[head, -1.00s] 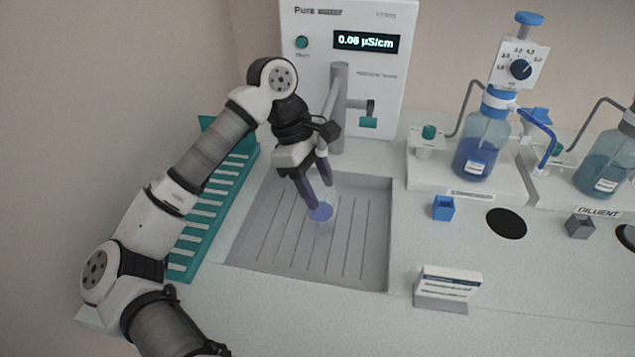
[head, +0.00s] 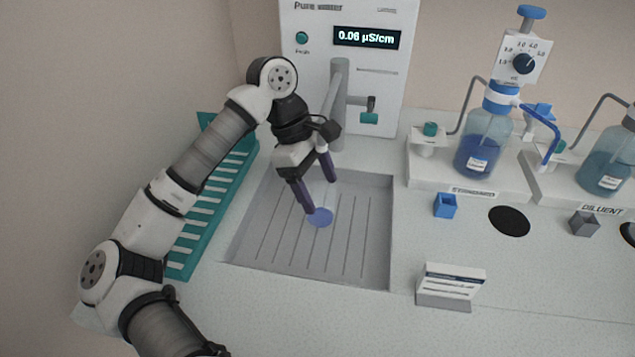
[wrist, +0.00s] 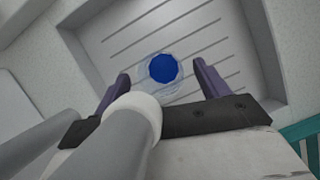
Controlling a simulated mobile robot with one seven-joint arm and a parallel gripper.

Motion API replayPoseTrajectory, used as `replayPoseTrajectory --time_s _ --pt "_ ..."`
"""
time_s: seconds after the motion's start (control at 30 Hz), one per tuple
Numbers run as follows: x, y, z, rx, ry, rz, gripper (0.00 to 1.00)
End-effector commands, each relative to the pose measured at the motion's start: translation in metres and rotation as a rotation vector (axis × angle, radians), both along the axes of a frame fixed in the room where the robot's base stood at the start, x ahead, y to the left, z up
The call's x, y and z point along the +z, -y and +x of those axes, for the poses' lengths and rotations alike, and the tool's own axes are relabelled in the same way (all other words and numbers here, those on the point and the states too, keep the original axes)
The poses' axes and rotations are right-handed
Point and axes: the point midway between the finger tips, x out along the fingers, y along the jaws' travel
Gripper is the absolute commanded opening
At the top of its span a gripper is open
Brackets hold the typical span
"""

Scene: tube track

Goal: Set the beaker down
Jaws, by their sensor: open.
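The beaker (wrist: 163,70) is clear glass with blue liquid in it. In the wrist view my gripper (wrist: 160,73) has one finger on each side of the beaker, with gaps to both sides.
The water unit (head: 358,90) with its spout stands behind the tray. A teal rack (head: 209,205) is to the left. The front counter is clear.

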Motion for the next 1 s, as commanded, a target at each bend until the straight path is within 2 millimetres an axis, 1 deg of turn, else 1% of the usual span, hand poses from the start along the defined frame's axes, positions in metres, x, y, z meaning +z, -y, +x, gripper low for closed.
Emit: replayPoseTrajectory --time_s 0.23,0.27,0.53,0.7,0.83,1.0 --pt "0.019 0.0 0.0 0.0 -0.001 0.0 0.74" --pt "0.019 -0.002 0.002 0.001 0.001 0.002 0.74" --pt "0.079 -0.025 0.013 0.001 0.003 0.001 0.74" --pt "0.105 -0.035 0.018 0.002 0.001 0.003 0.74" --pt "0.116 -0.039 0.02 0.002 0.0 0.001 0.74" --pt "0.122 -0.041 0.021 0.001 0.0 0.001 0.74"
